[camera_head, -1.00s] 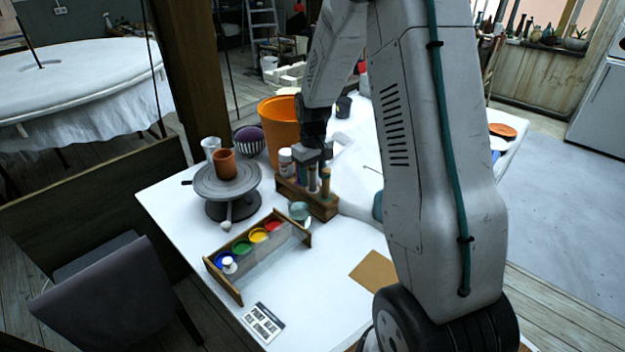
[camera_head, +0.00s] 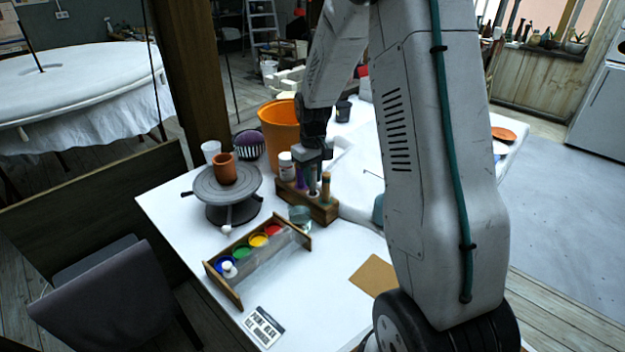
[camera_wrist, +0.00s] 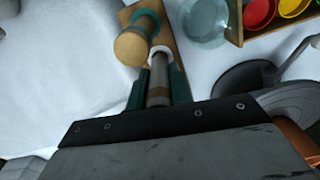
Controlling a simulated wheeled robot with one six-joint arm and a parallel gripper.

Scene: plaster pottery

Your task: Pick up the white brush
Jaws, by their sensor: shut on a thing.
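My gripper (camera_wrist: 158,88) is shut on the grey handle of the brush (camera_wrist: 159,78) in the wrist view, with a dark green finger on each side. The handle has a brownish band, and a white ring shows at its far end. The brush is upright at the wooden holder (camera_wrist: 182,58); I cannot tell whether it is lifted. In the head view, my gripper (camera_head: 313,165) is over the holder (camera_head: 320,211), and its fingers partly hide the brush. A second tool with a tan round end (camera_wrist: 133,46) stands close beside the brush.
A glass jar (camera_head: 299,215) and a paint rack (camera_head: 225,284) are in front. A turntable (camera_head: 222,184) with a clay cup is at left.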

